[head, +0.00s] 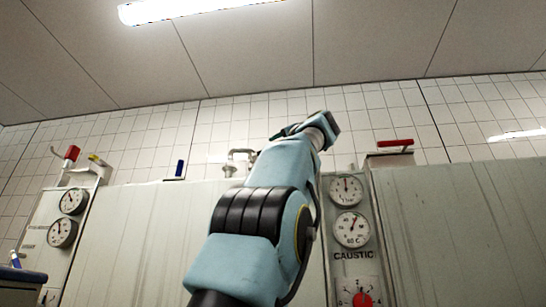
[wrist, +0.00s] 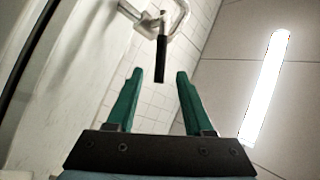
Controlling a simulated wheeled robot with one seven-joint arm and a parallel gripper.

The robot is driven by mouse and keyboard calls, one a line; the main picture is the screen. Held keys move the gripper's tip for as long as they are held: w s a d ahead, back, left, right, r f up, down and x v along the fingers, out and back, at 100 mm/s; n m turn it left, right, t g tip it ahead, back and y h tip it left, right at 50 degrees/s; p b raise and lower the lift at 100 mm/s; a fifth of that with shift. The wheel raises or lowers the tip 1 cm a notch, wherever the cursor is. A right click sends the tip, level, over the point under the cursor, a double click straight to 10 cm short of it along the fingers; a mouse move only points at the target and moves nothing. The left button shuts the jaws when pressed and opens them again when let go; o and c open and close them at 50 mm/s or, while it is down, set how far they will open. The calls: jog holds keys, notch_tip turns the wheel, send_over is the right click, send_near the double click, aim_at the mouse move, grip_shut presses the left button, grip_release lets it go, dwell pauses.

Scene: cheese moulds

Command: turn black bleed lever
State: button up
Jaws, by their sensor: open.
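The black bleed lever (wrist: 160,58) shows in the wrist view as a short straight black bar below a pale bent pipe fitting (wrist: 178,20). My gripper (wrist: 155,74) has two green fingers, spread apart with nothing between them that I can see held. The lever's lower end appears in the gap between the fingertips, nearer the middle; its distance in depth is hard to tell. In the head view, bent pipework (head: 238,155) stands on top of the pale tank, left of my raised arm. The black lever cannot be made out there.
A blue handle (head: 180,168), a red handle (head: 71,153) and a yellow one (head: 97,160) are to the left. Tiled wall lies behind.

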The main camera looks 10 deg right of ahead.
jog(key=shift+s, duration=0.15)
jog(key=shift+c, duration=0.2)
